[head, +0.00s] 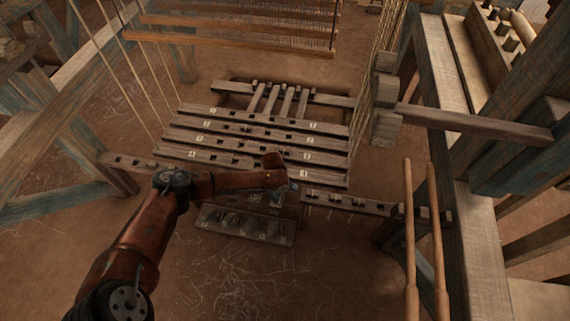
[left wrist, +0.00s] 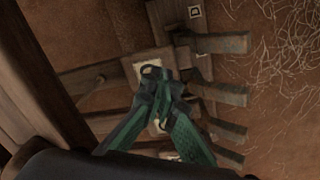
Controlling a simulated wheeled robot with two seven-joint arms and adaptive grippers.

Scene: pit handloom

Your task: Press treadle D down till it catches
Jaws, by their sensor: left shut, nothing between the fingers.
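My left gripper (head: 278,197) reaches in from the left, pointing down at the near right end of the slatted wooden bars. In the left wrist view its green fingers (left wrist: 155,76) are shut and empty, with the tips over a pale tag (left wrist: 148,65) on a wooden part. I cannot tell whether they touch it. Several dark, short treadle-like bars (left wrist: 218,44) stick out beside the fingers. A low rack (head: 247,224) with such bars lies below my forearm in the head view. My right gripper is out of view.
Several long, tagged wooden bars (head: 250,132) lie across the pit. Cords (head: 372,75) hang at their right end. A notched crossbar (head: 345,203) runs to the right, near two upright wooden rods (head: 409,235). A thick loom post and beam (head: 470,200) stand at right. The floor in front is clear.

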